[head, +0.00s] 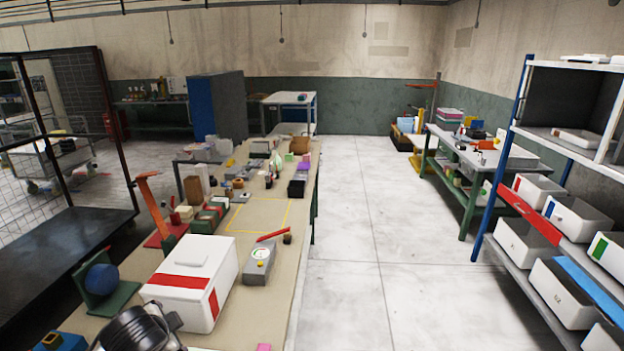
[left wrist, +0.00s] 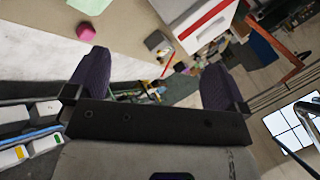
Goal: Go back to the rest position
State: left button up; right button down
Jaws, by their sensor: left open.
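My left gripper (left wrist: 155,78) shows in the left wrist view with its two dark fingers wide apart and nothing between them. It is clear of the bench (head: 225,262) and touches no object that I can see. In the head view a dark grey part of my own arm shows at the bottom edge, near the front of the bench; the fingertips cannot be made out there. My right gripper is in neither view.
A white box with red bands (head: 196,282) stands on the bench near my arm. Beside it is a grey device with a red lever (head: 259,262). A pink piece (left wrist: 86,32) lies near the bench edge. The aisle (head: 350,215) is clear; a shelf with white bins (head: 527,242) stands right.

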pick_arm(q)
jog(key=s+d+r+n+t+h, duration=0.2)
jog(key=s+d+n+t, duration=0.15)
jog(key=s+d, duration=0.45)
jog(key=s+f+n+g, duration=0.1)
jog(key=s+f+g, duration=0.1)
jog(key=s+f, duration=0.6)
jog(key=s+f+n+g, duration=0.1)
jog(key=s+f+g, duration=0.2)
jog(key=s+f, duration=0.5)
jog(key=s+d+f+n+g, duration=0.1)
jog(key=s+f+n+g, duration=0.1)
jog(key=s+f, duration=0.7)
jog(key=shift+s+d+g+h, duration=0.1)
jog(key=shift+s+g+h, duration=0.25)
jog(key=shift+s, duration=2.15)
notch_tip(320, 180, up, 26)
jog(key=p, duration=2.5)
jog(key=shift+w+p, duration=0.15)
jog(key=shift+p, duration=0.15)
jog(key=shift+f, duration=0.1)
